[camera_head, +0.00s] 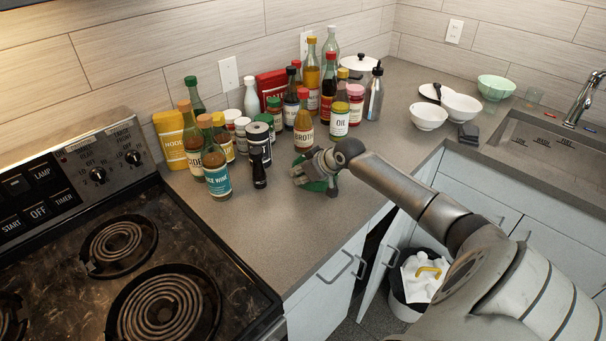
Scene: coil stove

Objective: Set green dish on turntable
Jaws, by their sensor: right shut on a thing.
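My right gripper (309,171) is over the counter in front of the bottles. It is shut on a dark green thing, which looks like the green dish (321,186); the fingers and wrist hide much of it. The dish is low over the counter; I cannot tell whether it touches it. A pale green bowl (496,87) stands apart at the back right, near the sink. I cannot make out a turntable; bottles and jars crowd the counter behind the gripper and could hide one. My left gripper is not in view.
Several bottles, including the broth bottle (303,123) and a blue-labelled bottle (215,165), stand behind and left of the gripper. A black pepper mill (258,166) is close by. The coil stove (165,300) is at left, white bowls (428,116) at right. Counter is clear in front.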

